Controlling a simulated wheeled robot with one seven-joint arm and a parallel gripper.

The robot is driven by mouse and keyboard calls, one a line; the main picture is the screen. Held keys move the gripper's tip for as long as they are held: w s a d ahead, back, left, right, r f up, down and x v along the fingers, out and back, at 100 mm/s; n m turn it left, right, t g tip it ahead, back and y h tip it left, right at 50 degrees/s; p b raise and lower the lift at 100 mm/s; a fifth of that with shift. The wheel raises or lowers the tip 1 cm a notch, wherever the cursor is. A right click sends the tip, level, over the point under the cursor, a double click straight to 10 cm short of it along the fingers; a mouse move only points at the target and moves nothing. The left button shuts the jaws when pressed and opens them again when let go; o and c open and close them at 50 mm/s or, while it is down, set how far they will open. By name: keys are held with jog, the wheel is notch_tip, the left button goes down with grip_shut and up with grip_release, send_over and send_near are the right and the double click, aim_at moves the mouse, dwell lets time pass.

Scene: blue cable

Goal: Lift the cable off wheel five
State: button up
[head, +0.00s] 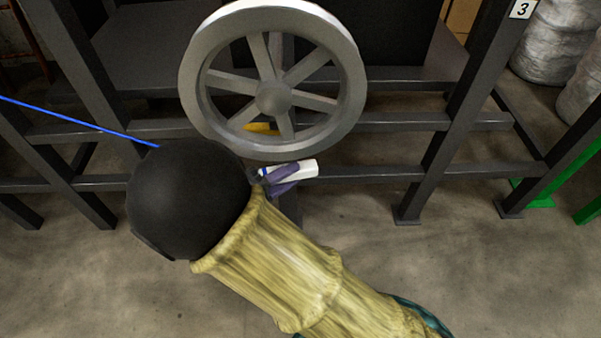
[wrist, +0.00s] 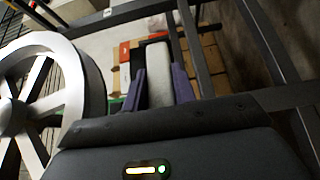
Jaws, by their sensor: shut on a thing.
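The blue cable (head: 80,122) runs taut from the left edge of the head view down to the right and passes out of sight behind my black wrist. A grey spoked wheel (head: 354,80) stands on the dark frame, just above my gripper; it also fills the left of the wrist view (wrist: 92,75). No cable shows on its visible rim, and no number shows on it. My gripper (head: 288,178) has purple fingers shut on a white piece (head: 303,169), held below the wheel. That piece is pale between the fingers in the wrist view (wrist: 159,75). A small blue bit shows beside it; its join to the cable is hidden.
Dark metal beams (head: 380,121) run behind and below the wheel. A post at the right carries a label "3" (head: 520,9). Wrapped grey rolls (head: 556,45) and a green frame (head: 560,177) stand at the right. The concrete floor in front is clear.

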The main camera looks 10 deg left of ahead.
jog(key=shift+s+a+p, duration=0.8)
jog(key=shift+s+a, duration=0.7)
jog(key=shift+a, duration=4.45)
jog(key=shift+s+a+p, duration=0.8)
jog(key=shift+s+a, duration=0.7)
jog(key=shift+a, duration=4.45)
jog(key=s+d+p, duration=0.2)
jog(key=s, duration=0.7)
jog(key=shift+s+d, duration=0.2)
jog(key=shift+s, duration=0.05)
